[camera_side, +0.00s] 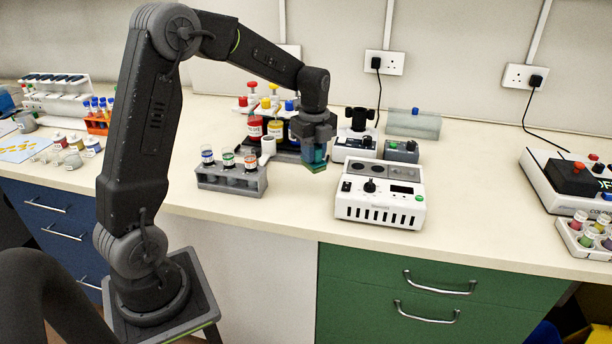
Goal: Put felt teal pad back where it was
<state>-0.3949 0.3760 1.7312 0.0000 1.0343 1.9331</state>
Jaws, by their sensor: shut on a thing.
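My gripper (314,150) hangs over the bench between the vial rack and the white device. It is shut on a small teal block-like thing (314,157), which looks like the teal pad. The pad's lower end shows dark green and brown edges and seems to be just above the bench top. The gripper fingers hide part of it.
A grey rack (232,181) with several capped vials stands left of the gripper. A white device (380,197) with a knob stands close on the right. Bottles with red, yellow and blue caps (270,127) stand behind. Clear bench (470,190) lies right of the device.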

